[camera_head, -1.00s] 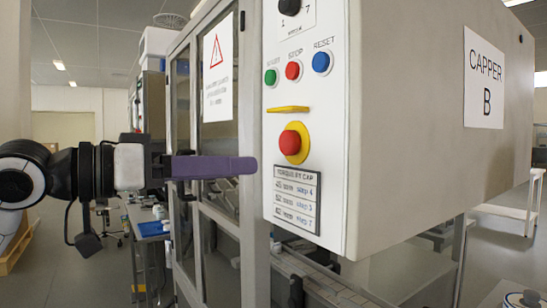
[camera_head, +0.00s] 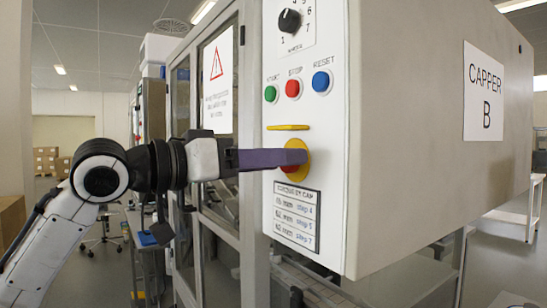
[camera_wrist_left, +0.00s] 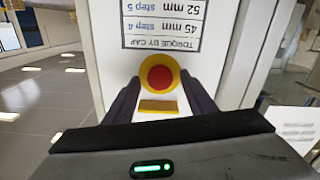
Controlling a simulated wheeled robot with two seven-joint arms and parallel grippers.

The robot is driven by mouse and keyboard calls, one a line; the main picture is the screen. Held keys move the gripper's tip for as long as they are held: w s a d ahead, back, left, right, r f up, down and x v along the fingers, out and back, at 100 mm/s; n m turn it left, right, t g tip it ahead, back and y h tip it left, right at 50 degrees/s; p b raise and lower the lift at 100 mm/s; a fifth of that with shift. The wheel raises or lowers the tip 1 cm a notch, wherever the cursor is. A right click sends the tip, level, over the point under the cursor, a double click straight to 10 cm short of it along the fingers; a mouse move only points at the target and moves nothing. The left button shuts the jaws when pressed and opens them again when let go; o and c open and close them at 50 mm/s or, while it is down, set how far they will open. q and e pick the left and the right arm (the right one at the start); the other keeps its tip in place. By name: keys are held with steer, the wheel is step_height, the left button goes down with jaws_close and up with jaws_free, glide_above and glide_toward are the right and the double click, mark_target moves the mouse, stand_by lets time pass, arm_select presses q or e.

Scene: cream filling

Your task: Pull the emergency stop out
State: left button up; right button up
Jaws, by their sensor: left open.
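The emergency stop is a red mushroom button (camera_wrist_left: 160,78) on a round yellow plate (camera_wrist_left: 160,59), mounted on the white front panel of the capper. In the head view the button (camera_head: 296,144) is partly hidden behind my purple finger. My left gripper (camera_head: 290,158) points at it from the left, its fingertips in front of the panel. In the left wrist view my left gripper (camera_wrist_left: 160,84) is open, one dark finger on each side of the button. Whether a finger touches the button or panel cannot be told. My right gripper is in neither view.
Above the stop are a yellow tab (camera_head: 288,127), green (camera_head: 270,94), red (camera_head: 292,88) and blue (camera_head: 321,81) buttons, and a black knob (camera_head: 289,21). A torque label (camera_head: 297,216) is below. A glazed door frame (camera_head: 255,150) stands left of the panel.

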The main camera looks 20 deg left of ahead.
arm_select(q)
jaws_close()
steer(key=shift+s+a+p, duration=0.3)
steer(key=shift+s+p, duration=0.05)
steer(key=shift+c, duration=1.6)
jaws_free()
steer(key=o, duration=0.3)
steer(key=shift+s+a, duration=0.1)
steer(key=shift+s, duration=0.05)
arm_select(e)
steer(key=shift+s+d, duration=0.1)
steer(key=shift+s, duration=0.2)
